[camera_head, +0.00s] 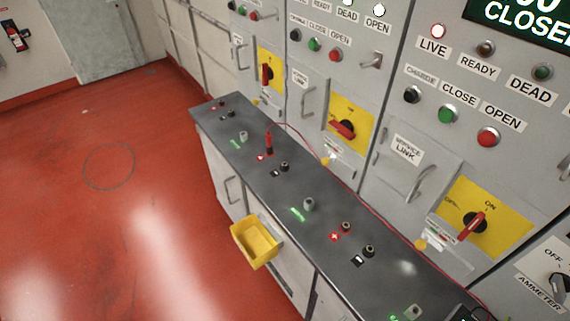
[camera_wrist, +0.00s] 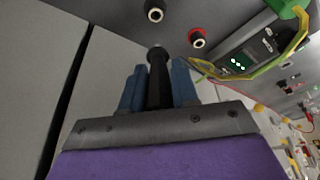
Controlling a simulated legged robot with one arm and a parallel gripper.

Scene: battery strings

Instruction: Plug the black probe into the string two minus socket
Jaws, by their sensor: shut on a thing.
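In the wrist view my gripper (camera_wrist: 158,88), with blue fingers, is shut on the black probe (camera_wrist: 157,72). The probe's tip is near a dark bench surface, and I cannot tell whether it touches. A black socket (camera_wrist: 154,13) and a red-ringed socket (camera_wrist: 197,38) lie beyond the tip, apart from it. In the head view, black sockets with minus labels (camera_head: 285,167) (camera_head: 369,251) sit along the bench. A red probe (camera_head: 268,143) stands upright at a plus label. String numbers are too small to read. My gripper is not in the head view.
The dark bench top (camera_head: 325,225) runs along grey cabinets with yellow switch plates (camera_head: 350,125). A thin red wire runs along the bench's back edge. A yellow bin (camera_head: 255,243) hangs on the bench front. The red floor (camera_head: 110,220) at left is clear.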

